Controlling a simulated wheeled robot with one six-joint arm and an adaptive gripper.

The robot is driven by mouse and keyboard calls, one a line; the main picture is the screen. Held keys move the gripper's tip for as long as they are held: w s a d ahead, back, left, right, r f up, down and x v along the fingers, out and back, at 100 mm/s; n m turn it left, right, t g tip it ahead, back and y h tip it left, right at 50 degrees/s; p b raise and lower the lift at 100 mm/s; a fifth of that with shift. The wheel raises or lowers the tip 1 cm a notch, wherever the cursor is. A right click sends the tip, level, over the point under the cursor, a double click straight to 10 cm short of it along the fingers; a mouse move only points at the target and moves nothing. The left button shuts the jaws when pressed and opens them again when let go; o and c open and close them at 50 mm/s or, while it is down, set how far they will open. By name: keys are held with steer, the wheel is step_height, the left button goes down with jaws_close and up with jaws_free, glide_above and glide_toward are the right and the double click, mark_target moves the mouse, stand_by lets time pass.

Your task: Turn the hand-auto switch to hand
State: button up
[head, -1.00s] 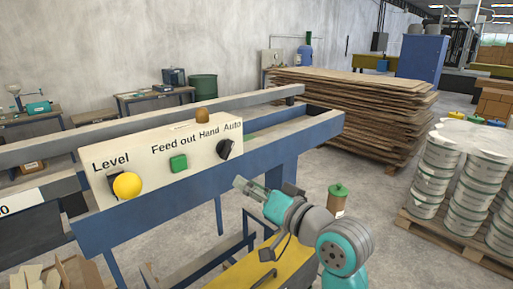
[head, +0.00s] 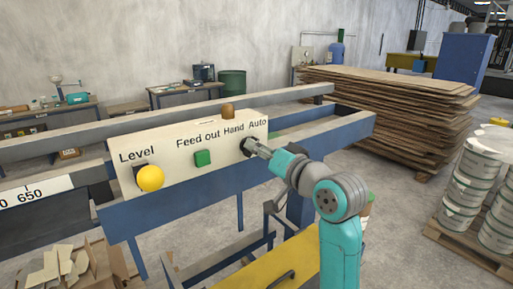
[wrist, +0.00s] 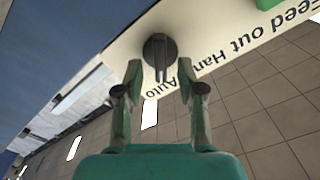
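The hand-auto switch is a black rotary knob (head: 247,147) at the right end of the cream control panel (head: 128,186), below the "Hand" and "Auto" labels. In the wrist view the knob (wrist: 160,50) is centred, and its ridge points down the picture towards the "Auto" lettering. My gripper (head: 261,150) is at the knob in the head view and partly covers it. In the wrist view my gripper (wrist: 160,74) is open, one fingertip on each side of the ridge, with visible gaps.
An orange-brown knob (head: 227,111) stands on the panel's top. Blue machine rails (head: 340,134) run behind and beside my arm.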

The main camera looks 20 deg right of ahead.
steer(key=shift+x, duration=0.8)
jaws_close()
steer(key=shift+s+a+n, duration=0.1)
steer(key=shift+a+n, duration=0.05)
steer(key=shift+n, duration=3.3)
steer(key=shift+s+a+n, duration=0.1)
steer(key=shift+a+n, duration=0.05)
steer(key=shift+n, duration=3.3)
